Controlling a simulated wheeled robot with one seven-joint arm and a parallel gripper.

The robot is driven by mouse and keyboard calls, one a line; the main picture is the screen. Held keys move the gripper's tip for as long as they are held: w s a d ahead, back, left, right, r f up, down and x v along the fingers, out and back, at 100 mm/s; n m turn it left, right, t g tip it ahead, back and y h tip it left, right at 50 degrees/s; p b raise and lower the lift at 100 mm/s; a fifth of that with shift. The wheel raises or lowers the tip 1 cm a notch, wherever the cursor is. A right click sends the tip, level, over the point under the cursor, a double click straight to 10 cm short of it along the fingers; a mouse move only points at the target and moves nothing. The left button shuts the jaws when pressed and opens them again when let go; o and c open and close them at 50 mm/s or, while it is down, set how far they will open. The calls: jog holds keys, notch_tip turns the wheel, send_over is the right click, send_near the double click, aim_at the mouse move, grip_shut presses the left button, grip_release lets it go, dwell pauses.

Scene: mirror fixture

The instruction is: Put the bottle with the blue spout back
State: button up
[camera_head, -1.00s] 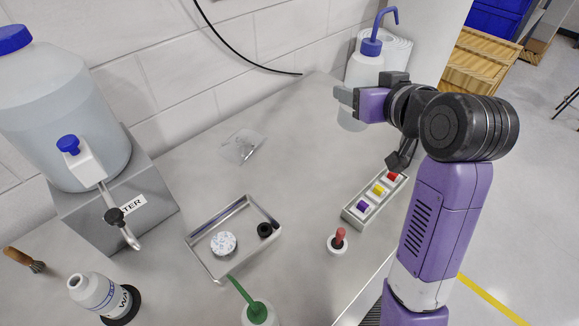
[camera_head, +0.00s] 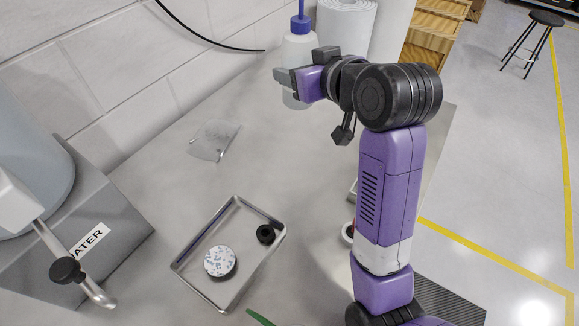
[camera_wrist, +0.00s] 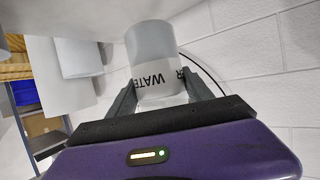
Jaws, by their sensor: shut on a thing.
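The white bottle with the blue spout (camera_head: 299,48) is upright near the back wall. Its blue cap is near the top edge in the head view and the spout's tip is cut off. My gripper (camera_head: 290,82) is shut around the bottle's body. In the wrist view the bottle (camera_wrist: 152,48) sits between both fingers (camera_wrist: 160,97), with a "WATER" label partly hidden. I cannot tell whether its base touches the bench.
A white roll (camera_head: 345,28) stands right of the bottle. A metal tray (camera_head: 186,285) holds a patterned round piece and a black ring. A clear plastic bag (camera_head: 214,140) lies behind it. A large water container (camera_head: 28,150) stands left. The bench (camera_head: 160,165) between is mostly clear.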

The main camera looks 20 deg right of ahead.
jog(key=shift+w+a+f, duration=0.1)
jog(key=shift+f, duration=0.35)
notch_tip(320, 180, down, 20)
jog(key=shift+r+b, duration=0.2)
jog(key=shift+b, duration=0.1)
jog(key=shift+f, duration=0.1)
jog(key=o, duration=0.9)
jog(key=shift+f, duration=0.1)
jog(key=shift+r, duration=0.2)
jog(key=v, duration=1.2)
jog(key=shift+b, duration=0.3)
